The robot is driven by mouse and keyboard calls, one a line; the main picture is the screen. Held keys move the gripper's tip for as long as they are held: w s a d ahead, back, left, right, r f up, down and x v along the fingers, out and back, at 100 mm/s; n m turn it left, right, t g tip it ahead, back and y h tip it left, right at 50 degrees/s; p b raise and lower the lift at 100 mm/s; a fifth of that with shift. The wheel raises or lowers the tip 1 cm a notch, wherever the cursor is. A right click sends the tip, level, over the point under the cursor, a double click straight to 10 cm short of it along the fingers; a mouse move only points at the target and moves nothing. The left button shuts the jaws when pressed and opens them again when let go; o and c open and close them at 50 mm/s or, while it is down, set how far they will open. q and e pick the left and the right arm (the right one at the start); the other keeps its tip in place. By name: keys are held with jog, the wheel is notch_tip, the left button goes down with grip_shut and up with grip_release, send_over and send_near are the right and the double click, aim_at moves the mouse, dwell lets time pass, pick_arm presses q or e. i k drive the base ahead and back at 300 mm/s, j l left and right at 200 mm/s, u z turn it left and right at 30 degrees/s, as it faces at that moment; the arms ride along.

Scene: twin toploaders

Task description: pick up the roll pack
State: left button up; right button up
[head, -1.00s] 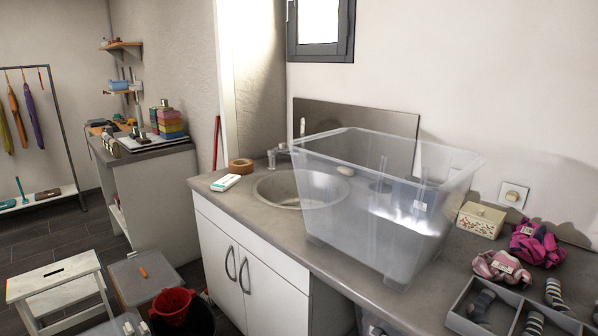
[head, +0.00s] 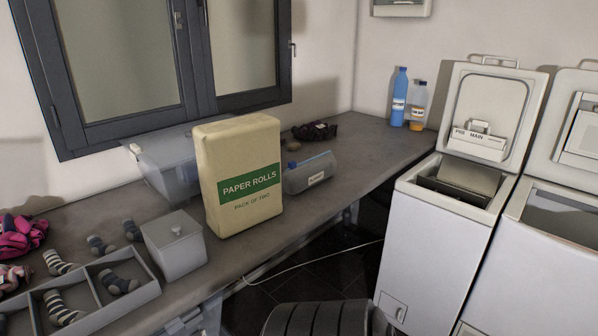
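The roll pack (head: 235,160) is a tall cream block with a green band reading "PAPER ROLLS" and "PACK OF TWO" below it. It stands upright on the grey counter (head: 345,160), close to the front edge, in the middle left of the head view. Its front and left faces show. Neither of my grippers is in view, and nothing touches the pack from the front.
Left of the pack stand a grey lidded box (head: 175,246) and a divided sock tray (head: 95,305). A translucent bin (head: 160,165) is behind it; a grey pouch (head: 309,174) sits to its right. Bottles (head: 399,97) and open toploaders (head: 428,240) are farther right.

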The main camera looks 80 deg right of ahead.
aim_at(238, 159)
jog(key=z, duration=2.15)
